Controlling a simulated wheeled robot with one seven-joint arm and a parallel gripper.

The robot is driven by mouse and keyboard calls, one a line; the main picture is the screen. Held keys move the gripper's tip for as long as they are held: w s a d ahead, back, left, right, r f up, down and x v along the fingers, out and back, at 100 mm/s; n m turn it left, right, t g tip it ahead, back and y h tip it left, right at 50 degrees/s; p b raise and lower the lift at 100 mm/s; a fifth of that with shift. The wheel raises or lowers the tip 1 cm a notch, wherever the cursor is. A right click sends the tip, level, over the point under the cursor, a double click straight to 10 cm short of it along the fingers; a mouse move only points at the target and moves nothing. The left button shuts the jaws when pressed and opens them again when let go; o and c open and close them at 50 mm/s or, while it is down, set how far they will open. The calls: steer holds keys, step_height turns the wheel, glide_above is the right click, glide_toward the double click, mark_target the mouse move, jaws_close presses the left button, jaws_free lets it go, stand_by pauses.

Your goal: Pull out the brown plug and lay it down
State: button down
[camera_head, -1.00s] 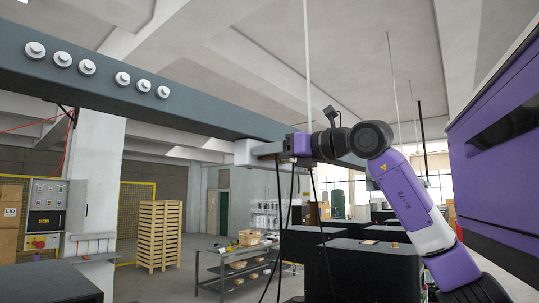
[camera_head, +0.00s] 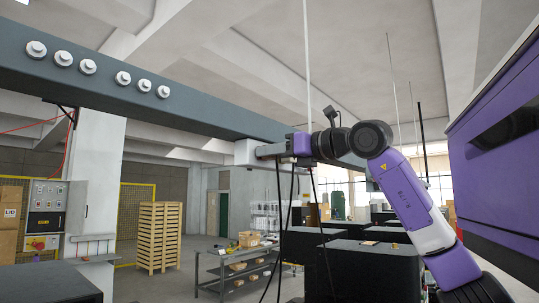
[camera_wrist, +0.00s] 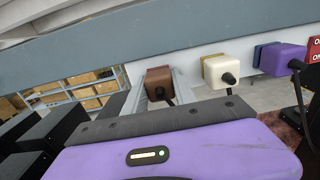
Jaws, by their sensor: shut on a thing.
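The brown plug (camera_wrist: 158,77) is a boxy block left of centre in the wrist view, with a dark cable at its lower front. Pale fingers of my gripper (camera_wrist: 157,88) lie on both sides of it, shut on it. It appears at the grey beam's lower edge; I cannot tell whether it is still seated. In the head view my gripper (camera_head: 268,150) reaches left to a pale block (camera_head: 246,152) under the beam; the brown plug cannot be made out there.
A white plug (camera_wrist: 220,72) and a purple plug (camera_wrist: 283,60) sit to the right, each with a cable. A red sign (camera_wrist: 314,49) is at the right edge. The grey beam (camera_head: 150,100) runs overhead. Cables (camera_head: 278,215) hang below my gripper. A purple machine (camera_head: 490,170) stands at right.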

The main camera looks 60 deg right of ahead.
steer(key=shift+s, duration=0.15)
steer(key=shift+b+v, duration=1)
steer(key=shift+v, duration=1.85)
